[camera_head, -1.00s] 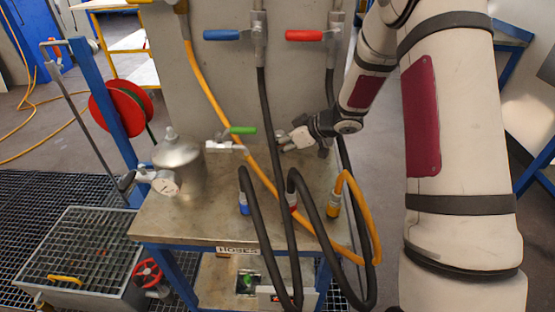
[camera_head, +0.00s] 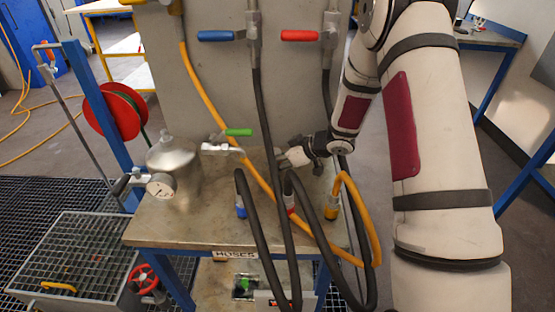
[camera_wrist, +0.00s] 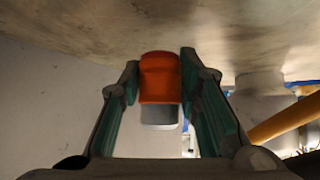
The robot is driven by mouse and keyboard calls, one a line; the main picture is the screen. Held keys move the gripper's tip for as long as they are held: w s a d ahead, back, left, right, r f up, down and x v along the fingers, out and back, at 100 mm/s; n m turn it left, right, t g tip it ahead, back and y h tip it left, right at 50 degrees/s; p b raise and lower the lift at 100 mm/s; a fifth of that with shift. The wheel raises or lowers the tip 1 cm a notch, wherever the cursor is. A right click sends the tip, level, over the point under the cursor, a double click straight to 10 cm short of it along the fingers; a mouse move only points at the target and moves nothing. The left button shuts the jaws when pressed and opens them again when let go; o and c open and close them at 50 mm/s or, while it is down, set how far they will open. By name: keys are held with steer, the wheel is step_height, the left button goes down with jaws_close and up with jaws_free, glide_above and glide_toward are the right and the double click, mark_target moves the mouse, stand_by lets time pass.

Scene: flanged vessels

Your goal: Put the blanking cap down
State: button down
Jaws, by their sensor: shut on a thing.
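In the wrist view, an orange-red cap (camera_wrist: 160,79) with a pale grey end sits between the green-padded fingers of my gripper (camera_wrist: 158,78). I take it to be the blanking cap. The gripper is shut on it. A dull metal surface fills the top of the wrist view, close to the cap; I cannot tell whether they touch. In the head view my gripper (camera_head: 291,158) is low over the right part of the metal bench top (camera_head: 190,222), behind the black hoses. The cap cannot be made out there.
Black hoses (camera_head: 262,232) and a yellow hose (camera_head: 362,215) loop in front of the gripper. A green-handled valve (camera_head: 238,132) is just left of it. A metal vessel (camera_head: 174,160) with a gauge (camera_head: 161,187) stands at left. The bench's front left is clear.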

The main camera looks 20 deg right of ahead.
steer(key=shift+f, duration=0.35)
steer(key=c, duration=1.2)
jaws_free()
steer(key=shift+r, duration=0.15)
